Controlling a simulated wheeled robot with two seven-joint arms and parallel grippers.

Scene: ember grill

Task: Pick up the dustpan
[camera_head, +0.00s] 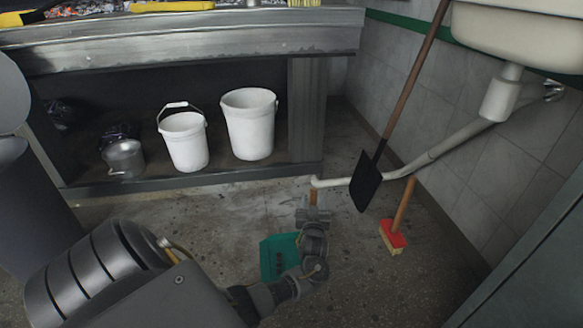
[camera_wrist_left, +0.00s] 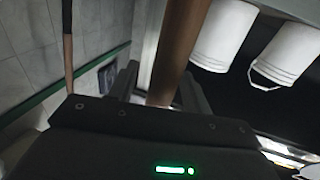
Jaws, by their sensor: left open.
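The dustpan (camera_head: 276,259) is green and lies on the floor in the middle of the head view, partly hidden by my left arm. A short wooden handle end (camera_head: 312,187) shows just above my left gripper (camera_head: 313,211). In the left wrist view a brown wooden handle (camera_wrist_left: 178,45) runs between the two fingers of my left gripper (camera_wrist_left: 158,88). The fingers are apart, with a gap visible beside the handle. The join between handle and pan is hidden. My right gripper is in neither view.
A black shovel (camera_head: 367,181) and a red-headed broom (camera_head: 393,237) lean at the right, near a white sink pipe (camera_head: 450,142). Two white buckets (camera_head: 184,143) (camera_head: 249,125) and a metal pot (camera_head: 124,158) stand on the shelf under the grill counter. Floor at lower right is clear.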

